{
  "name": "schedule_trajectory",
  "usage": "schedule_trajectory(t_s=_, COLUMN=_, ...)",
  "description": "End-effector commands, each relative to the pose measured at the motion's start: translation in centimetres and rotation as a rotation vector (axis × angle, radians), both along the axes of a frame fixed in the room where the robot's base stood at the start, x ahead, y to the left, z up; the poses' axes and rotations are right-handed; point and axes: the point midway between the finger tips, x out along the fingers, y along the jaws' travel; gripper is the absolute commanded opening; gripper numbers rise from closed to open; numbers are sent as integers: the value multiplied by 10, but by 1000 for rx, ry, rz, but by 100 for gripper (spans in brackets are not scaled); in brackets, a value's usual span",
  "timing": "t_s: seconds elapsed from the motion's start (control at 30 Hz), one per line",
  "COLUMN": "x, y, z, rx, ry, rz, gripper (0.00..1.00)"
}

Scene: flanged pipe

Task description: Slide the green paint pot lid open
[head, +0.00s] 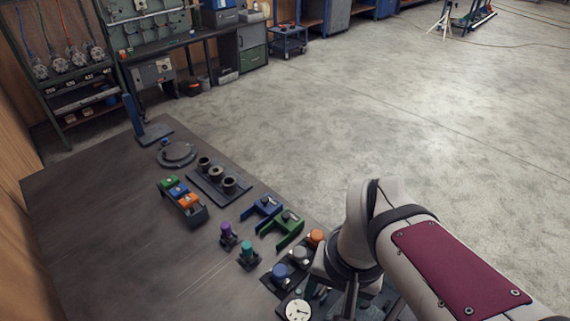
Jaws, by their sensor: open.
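A small block with a green top (170,183) stands at the far end of a short row on the dark bench, left of the middle in the head view. It looks like the green paint pot with its lid, but it is too small to tell how the lid sits. A blue-topped one (179,191) and an orange-topped one (188,201) stand beside it in the same dark holder. My gripper (332,293) is open at the lower right, over the near end of the bench and well apart from the green top. My arm partly hides its fingers.
A dark plate with several upright cylinders (217,180) stands right of the row. Blue (262,208) and green (282,230) brackets, purple (227,234) and teal (248,254) knobs, and a white dial (298,311) lie nearer me. The bench's left side (110,235) is clear.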

Motion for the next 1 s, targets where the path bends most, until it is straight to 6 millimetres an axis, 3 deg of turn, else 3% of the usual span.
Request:
schedule_trajectory(t_s=0.03, x=46, y=3, z=-1, rx=-36, ry=-43, rz=61, gripper=62)
schedule_trajectory(t_s=0.13, x=140, y=19, z=-9, rx=-101, ry=-166, rz=186, gripper=62)
schedule_trajectory(t_s=0.2, x=190, y=34, z=-19, rx=-130, ry=-235, rz=257, gripper=62)
schedule_trajectory(t_s=0.3, x=234, y=51, z=-31, rx=-152, ry=-304, rz=321, gripper=62)
schedule_trajectory(t_s=0.47, x=253, y=57, z=-48, rx=-159, ry=-328, rz=345, gripper=62)
schedule_trajectory(t_s=0.8, x=289, y=57, z=-139, rx=-158, ry=-325, rz=344, gripper=62)
schedule_trajectory(t_s=1.0, x=304, y=57, z=-172, rx=-158, ry=-327, rz=342, gripper=62)
